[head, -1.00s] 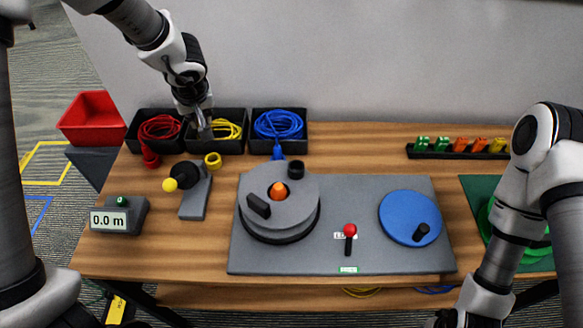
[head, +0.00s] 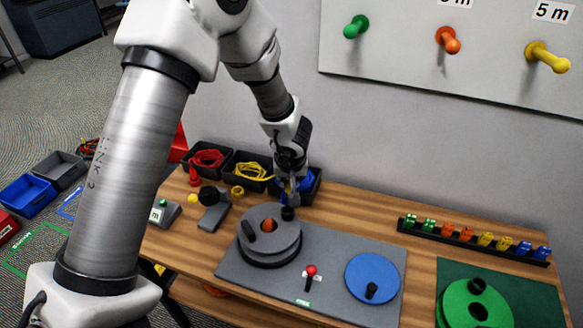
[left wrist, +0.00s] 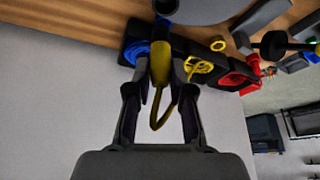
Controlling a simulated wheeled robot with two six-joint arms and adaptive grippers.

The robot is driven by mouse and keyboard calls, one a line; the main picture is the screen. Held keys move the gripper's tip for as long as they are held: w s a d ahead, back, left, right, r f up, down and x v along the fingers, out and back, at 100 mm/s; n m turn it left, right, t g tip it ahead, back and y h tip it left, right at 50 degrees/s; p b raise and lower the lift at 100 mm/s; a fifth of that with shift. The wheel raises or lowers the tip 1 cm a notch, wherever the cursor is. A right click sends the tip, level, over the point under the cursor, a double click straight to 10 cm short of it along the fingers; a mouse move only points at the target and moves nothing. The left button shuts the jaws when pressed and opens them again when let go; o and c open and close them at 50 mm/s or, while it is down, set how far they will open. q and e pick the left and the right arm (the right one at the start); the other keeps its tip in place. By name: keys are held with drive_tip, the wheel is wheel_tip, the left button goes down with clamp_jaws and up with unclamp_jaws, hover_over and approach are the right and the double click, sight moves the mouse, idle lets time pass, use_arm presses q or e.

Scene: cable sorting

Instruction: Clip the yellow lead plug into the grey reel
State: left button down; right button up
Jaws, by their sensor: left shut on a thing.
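My left gripper (head: 290,190) is in front of the blue lead's bin, behind the grey reel. In the left wrist view its fingers (left wrist: 160,72) are shut on the yellow lead plug (left wrist: 160,62), with a loop of yellow lead hanging from it. The grey reel (head: 270,247) sits on the grey board, with an orange centre and a dark handle on top; the gripper is apart from it. The yellow lead coil (head: 253,171) lies in its black bin. My right gripper is out of view.
A red lead (head: 207,158) and a blue lead (head: 303,184) lie in bins either side of the yellow one. A yellow ring (head: 237,191) lies in front. A blue disc (head: 372,276) and a red-knobbed lever (head: 310,270) are on the grey board (head: 335,262). A clip rack (head: 470,241) stands right.

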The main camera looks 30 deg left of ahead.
sight(287, 191)
use_arm(q)
drive_tip(key=shift+p+v, duration=0.45)
drive_tip(key=shift+v, duration=0.4)
drive_tip(key=shift+s, duration=0.1)
drive_tip(key=shift+a+f, duration=0.6)
drive_tip(key=shift+f, duration=0.1)
drive_tip(key=shift+f+b, duration=0.2)
drive_tip(key=shift+b, duration=0.15)
drive_tip(key=shift+d+f+b, duration=0.4)
drive_tip(key=shift+b, duration=0.3)
drive_tip(key=shift+f+b, duration=0.25)
drive_tip(key=shift+b, duration=0.1)
drive_tip(key=shift+a+f+b, duration=0.25)
drive_tip(key=shift+f+b, duration=0.7)
drive_tip(key=shift+b, duration=0.1)
drive_tip(key=shift+d+f+b, duration=0.1)
drive_tip(key=shift+f+b, duration=0.4)
drive_tip(key=shift+b, duration=0.15)
drive_tip(key=shift+f+b, duration=0.7)
drive_tip(key=shift+f, duration=0.4)
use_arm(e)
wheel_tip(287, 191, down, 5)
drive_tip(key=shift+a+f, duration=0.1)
use_arm(q)
drive_tip(key=shift+f, duration=0.15)
